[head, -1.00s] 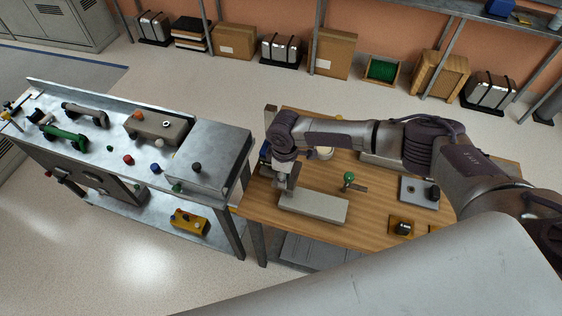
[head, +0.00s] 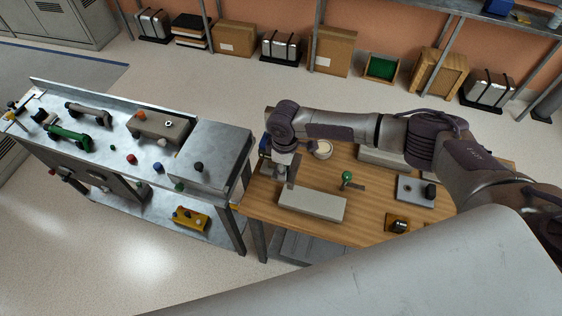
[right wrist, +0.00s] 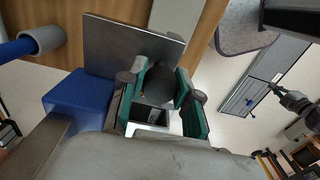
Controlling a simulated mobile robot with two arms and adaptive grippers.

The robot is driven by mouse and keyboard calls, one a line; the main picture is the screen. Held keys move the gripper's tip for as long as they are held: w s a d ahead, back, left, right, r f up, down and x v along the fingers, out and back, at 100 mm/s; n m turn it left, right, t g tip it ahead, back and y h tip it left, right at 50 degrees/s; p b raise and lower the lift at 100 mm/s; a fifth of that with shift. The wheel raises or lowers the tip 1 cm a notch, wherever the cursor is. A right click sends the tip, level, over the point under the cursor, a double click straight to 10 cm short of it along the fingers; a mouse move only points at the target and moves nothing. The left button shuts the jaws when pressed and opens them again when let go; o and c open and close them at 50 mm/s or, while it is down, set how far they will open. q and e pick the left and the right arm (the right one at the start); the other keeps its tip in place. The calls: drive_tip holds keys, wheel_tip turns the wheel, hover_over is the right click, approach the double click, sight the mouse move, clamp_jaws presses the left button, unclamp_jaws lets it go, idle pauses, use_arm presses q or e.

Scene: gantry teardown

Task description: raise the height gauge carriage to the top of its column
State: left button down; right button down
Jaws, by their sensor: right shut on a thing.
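My right gripper (head: 284,172) is over the left part of the wooden table (head: 375,222), at the left end of a flat grey block (head: 312,204). In the right wrist view, its teal-padded fingers (right wrist: 158,105) are shut on a dark rounded knob (right wrist: 158,82). A grey metal plate (right wrist: 125,42) and a blue block (right wrist: 78,98) are close beside it. My wrist hides most of the gauge, so the carriage's height cannot be told. My left gripper is not in view.
A green-knobbed part (head: 347,177), a grey plate with a black knob (head: 410,189) and a dark part on a yellowish base (head: 397,224) stand on the table. A metal bench (head: 110,172) with several parts is at left. Floor behind is open.

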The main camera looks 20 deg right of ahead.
drive_tip(key=shift+w+r, duration=0.1)
drive_tip(key=shift+r, duration=2.4)
unclamp_jaws()
drive_tip(key=shift+f, duration=0.1)
wheel_tip(320, 180, up, 7)
